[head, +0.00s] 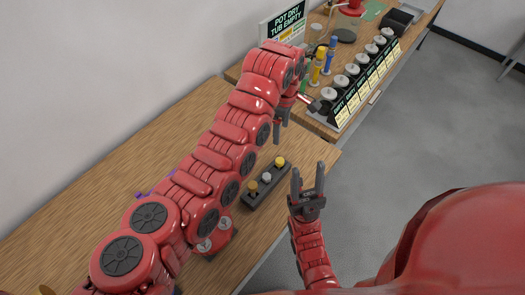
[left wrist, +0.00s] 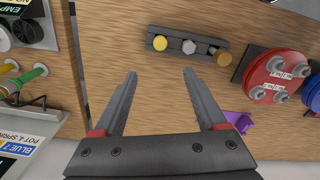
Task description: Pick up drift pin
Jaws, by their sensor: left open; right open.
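I cannot tell for certain which thing is the drift pin. A dark rack (head: 252,199) on the near table holds yellow, silver and brass-coloured heads; it also shows in the left wrist view (left wrist: 178,48). Slim tools with yellow (head: 318,68), blue (head: 331,50) and green (head: 311,80) handles stand on the far table. My left gripper (head: 297,118) is open and empty, over the area between the tables. In the left wrist view its fingers (left wrist: 160,74) point toward the rack, with bare wood between them. My right gripper (head: 308,170) is open and empty, beside the near table's edge.
A red flanged disc (left wrist: 270,78) and a blue one (left wrist: 314,90) sit right of the rack in the left wrist view. A purple part (left wrist: 239,121) lies near. Several labelled valves (head: 352,70) line the far table, with a sign (head: 283,22) behind.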

